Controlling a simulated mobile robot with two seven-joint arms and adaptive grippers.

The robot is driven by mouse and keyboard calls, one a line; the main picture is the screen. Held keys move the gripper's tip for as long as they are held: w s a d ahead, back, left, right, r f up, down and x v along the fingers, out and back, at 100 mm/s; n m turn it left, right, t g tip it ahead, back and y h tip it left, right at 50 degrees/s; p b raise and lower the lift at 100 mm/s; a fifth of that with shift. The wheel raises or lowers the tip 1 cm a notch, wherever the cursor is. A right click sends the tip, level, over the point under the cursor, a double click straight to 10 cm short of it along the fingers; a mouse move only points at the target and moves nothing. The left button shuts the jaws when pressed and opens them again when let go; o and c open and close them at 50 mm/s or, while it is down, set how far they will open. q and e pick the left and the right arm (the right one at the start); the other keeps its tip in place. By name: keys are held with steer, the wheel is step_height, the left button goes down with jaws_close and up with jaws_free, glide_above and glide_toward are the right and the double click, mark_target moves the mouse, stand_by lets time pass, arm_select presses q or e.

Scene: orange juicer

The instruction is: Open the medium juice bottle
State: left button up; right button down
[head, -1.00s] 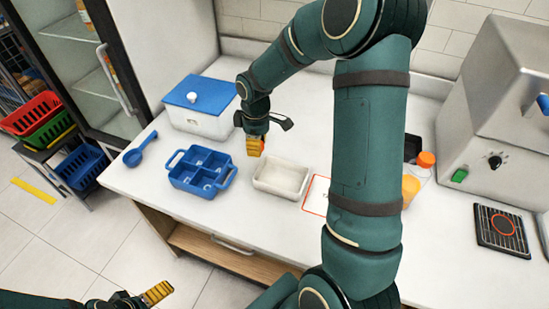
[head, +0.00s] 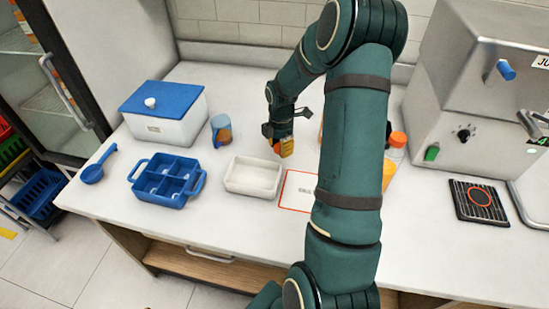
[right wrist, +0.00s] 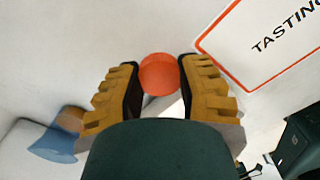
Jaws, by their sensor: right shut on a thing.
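My right gripper (head: 284,147) is above the back of the counter, behind and right of the white tray. In the right wrist view its fingers (right wrist: 158,88) are closed on a round orange cap (right wrist: 158,73); a little orange also shows at the fingers in the head view. I see no bottle body below this cap. Another orange-capped juice bottle (head: 395,156) stands right of my arm, partly hidden by it. I cannot tell which bottle is the medium one. Only a yellow speck of what looks like my left gripper (head: 147,307) shows at the bottom edge.
A blue-and-orange container (head: 221,130) stands by the white box with blue lid (head: 162,112). A blue divided caddy (head: 165,180), a white tray (head: 253,189) and a red-edged card (head: 298,190) lie in front. The steel juicer (head: 465,95) stands at right.

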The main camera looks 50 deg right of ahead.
mark_target(280, 161)
steer(key=shift+f+b, duration=0.5)
steer(key=shift+f, duration=1.75)
steer(key=shift+f, duration=0.1)
steer(key=shift+f, duration=0.15)
steer(key=c, duration=0.7)
jaws_free()
steer(key=shift+o, duration=0.2)
steer(key=shift+r, duration=0.2)
step_height(280, 161, up, 12)
steer(key=p, duration=0.3)
